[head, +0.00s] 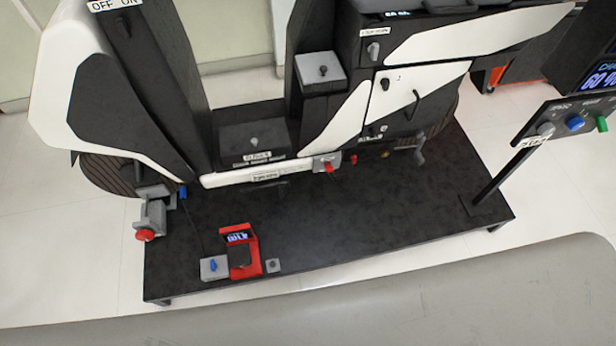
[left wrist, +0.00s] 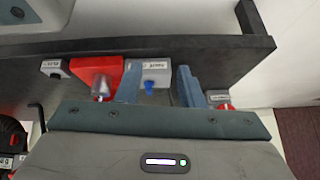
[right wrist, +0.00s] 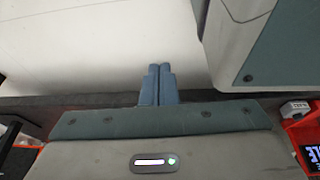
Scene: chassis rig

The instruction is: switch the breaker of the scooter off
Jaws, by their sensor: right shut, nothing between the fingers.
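The white and black scooter (head: 345,120) stands on a dark platform in the head view. It carries several switches: a grey toggle on the footboard (head: 254,142), a toggle on a grey plate (head: 323,71), a toggle on the upper body (head: 374,51) and a red lever on its lower edge (head: 329,167). I cannot tell which is the breaker; most labels are too small to read. My left gripper (left wrist: 158,82) is open, with a grey box with a blue knob (left wrist: 152,83) seen between its fingers. My right gripper (right wrist: 158,82) is shut and empty. Neither gripper shows in the head view.
A red stand with a display (head: 240,250) and a grey box with a blue knob (head: 214,267) sit at the platform's (head: 380,230) front left. A red-knobbed clamp (head: 150,215) is at its left edge. A post with a control panel (head: 565,120) stands right. The platform's front right is clear.

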